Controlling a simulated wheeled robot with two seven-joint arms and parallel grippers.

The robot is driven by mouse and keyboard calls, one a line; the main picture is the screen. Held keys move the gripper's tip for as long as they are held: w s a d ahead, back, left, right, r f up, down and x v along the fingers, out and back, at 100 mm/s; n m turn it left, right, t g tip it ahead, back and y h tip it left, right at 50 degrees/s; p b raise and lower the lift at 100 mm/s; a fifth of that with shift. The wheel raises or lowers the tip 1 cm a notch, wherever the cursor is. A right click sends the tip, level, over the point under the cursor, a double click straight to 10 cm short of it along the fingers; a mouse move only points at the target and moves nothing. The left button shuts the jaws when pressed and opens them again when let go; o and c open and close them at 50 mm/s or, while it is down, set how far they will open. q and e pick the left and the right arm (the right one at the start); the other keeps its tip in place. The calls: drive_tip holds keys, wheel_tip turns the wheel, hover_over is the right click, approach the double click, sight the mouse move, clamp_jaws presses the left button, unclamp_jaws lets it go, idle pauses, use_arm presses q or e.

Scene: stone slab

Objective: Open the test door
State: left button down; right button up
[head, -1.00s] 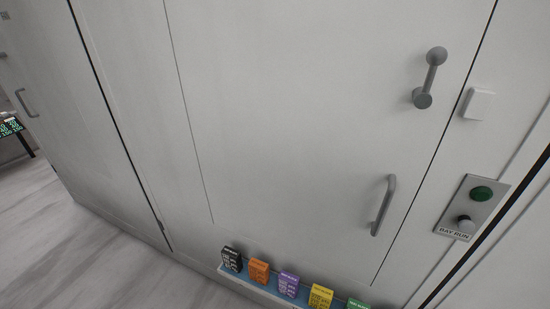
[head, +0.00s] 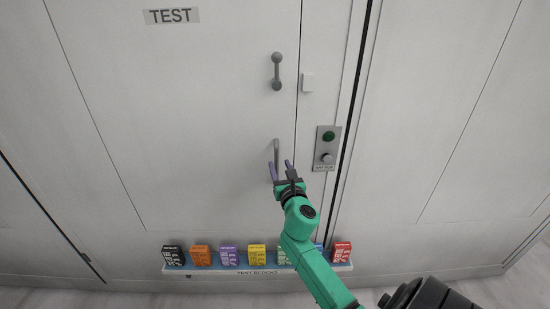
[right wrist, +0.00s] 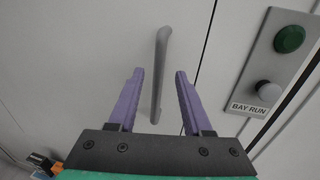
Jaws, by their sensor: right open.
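The test door (head: 200,110) is a pale panel with a "TEST" label (head: 171,16) near its top, and it looks closed. A grey bar handle (head: 276,152) stands upright near its right edge; it also shows in the right wrist view (right wrist: 160,65). Above it is a grey lever with a round knob (head: 277,72), standing upright. My right gripper (head: 280,168) is open, its purple fingers pointing at the bar handle. In the right wrist view the lower part of the handle lies between the fingertips (right wrist: 160,75); I cannot tell whether they touch it. My left gripper is out of view.
A control plate (head: 326,148) labelled "BAY RUN", with a green button and a grey knob, is right of the door. A shelf labelled "TEST BLOCKS" (head: 257,271) holds several coloured blocks below.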

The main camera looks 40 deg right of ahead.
sight(277, 161)
drive_tip(key=x, duration=0.5)
drive_tip(key=shift+f, duration=0.1)
drive_tip(key=shift+s+a, duration=0.1)
drive_tip(key=shift+a, duration=0.05)
drive_tip(key=c, duration=0.4)
clamp_jaws()
idle(0.6)
